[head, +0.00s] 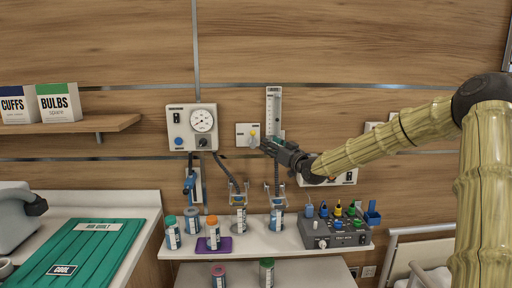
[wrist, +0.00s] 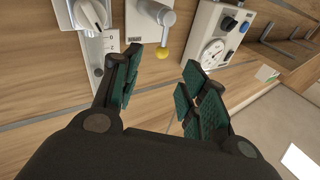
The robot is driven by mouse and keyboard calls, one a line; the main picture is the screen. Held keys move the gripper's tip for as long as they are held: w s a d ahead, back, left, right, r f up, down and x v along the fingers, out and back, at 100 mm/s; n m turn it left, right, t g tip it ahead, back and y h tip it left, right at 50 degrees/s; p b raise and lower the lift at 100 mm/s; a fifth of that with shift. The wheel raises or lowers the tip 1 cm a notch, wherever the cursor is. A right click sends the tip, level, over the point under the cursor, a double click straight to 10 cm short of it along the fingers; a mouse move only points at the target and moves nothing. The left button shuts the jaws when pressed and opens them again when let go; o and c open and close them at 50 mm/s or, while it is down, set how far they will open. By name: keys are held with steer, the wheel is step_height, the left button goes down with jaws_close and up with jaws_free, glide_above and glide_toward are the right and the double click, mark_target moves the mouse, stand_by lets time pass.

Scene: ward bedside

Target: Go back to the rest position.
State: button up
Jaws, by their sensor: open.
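My gripper (head: 268,147) is at the end of my arm, which reaches in from the right in the head view. It is raised in front of the wall, by a small wall plate (head: 243,128) with a yellow-tipped lever (head: 253,134). In the wrist view my gripper (wrist: 160,82) has its two green-padded fingers spread wide with nothing between them. The yellow knob (wrist: 162,54) of the lever shows beyond the fingertips, near the left finger. I cannot tell how far the fingers are from it.
A gauge unit (head: 191,128) and a flowmeter (head: 273,104) are on the wall. Below, a shelf (head: 190,246) holds several capped vials and a grey control box (head: 333,233). A green quilt pack (head: 85,250) lies at left. A wooden shelf (head: 105,124) holds two boxes.

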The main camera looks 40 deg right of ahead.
steer(key=a+f+g+y, duration=0.1)
steer(key=a+f+g, duration=0.1)
steer(key=a+f, duration=0.65)
steer(key=a+f+g, duration=0.2)
steer(key=a+f, duration=0.4)
steer(key=f, duration=0.5)
steer(key=s+a+f+g, duration=0.2)
steer(key=s+a+f, duration=0.2)
steer(key=f, duration=0.3)
steer(key=s+a+f+g, duration=0.2)
steer(key=s+a+f, duration=0.3)
steer(key=f, duration=0.3)
steer(key=s+a+f+g, duration=0.2)
steer(key=s+a+f, duration=0.2)
steer(key=f, duration=0.3)
steer(key=s+a+f+g, duration=0.2)
steer(key=s+a+f, duration=0.2)
steer(key=s+f, duration=0.4)
steer(key=s+a+f+g, duration=0.35)
steer(key=s+f, duration=0.25)
steer(key=s, duration=0.3)
steer(key=s+a+f+g, duration=0.2)
steer(key=s+f, duration=0.1)
steer(key=s, duration=0.9)
steer(key=s+a+f+g+h, duration=0.1)
steer(key=s+a+f+g, duration=0.1)
steer(key=s, duration=0.9)
steer(key=shift+s+a+f+n, duration=0.35)
steer(key=shift+s+f+n, duration=0.05)
steer(key=shift+f, duration=0.15)
